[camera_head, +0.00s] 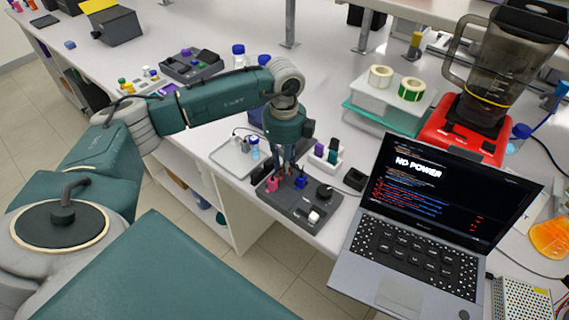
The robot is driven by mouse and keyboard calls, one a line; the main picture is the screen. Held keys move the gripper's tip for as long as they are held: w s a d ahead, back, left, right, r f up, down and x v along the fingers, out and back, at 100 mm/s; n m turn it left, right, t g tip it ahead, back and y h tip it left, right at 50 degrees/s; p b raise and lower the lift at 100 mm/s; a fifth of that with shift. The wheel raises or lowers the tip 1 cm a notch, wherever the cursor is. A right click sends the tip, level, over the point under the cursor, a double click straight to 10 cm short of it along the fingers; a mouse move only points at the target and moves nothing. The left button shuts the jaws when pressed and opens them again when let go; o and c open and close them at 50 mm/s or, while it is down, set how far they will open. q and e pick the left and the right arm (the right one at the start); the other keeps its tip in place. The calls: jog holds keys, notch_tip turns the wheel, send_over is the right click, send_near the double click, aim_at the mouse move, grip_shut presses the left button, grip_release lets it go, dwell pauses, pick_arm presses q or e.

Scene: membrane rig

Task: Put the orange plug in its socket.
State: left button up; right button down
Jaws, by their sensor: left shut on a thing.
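My left gripper (285,168) reaches down over a dark grey panel (292,203) near the bench's front edge. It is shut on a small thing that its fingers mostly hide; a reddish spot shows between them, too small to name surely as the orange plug. A pink plug (271,184) stands in the panel left of the fingers, and a blue plug (300,181) stands to their right. The panel also has a black knob (324,191) and a whitish switch (314,216). I cannot make out the orange plug's socket. My right gripper is not in view.
A laptop (420,210) reading "NO POWER" stands right of the panel. A grey tray (233,158) with small bottles lies behind left. A white rack (325,155) stands behind the panel. A red-based blender (465,130) stands at back right.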

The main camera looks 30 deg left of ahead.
pick_arm(q)
jog(key=shift+f, duration=0.1)
jog(key=o, duration=0.9)
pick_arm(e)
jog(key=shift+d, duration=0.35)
pick_arm(q)
jog(key=shift+o, duration=0.2)
notch_tip(320, 180, up, 12)
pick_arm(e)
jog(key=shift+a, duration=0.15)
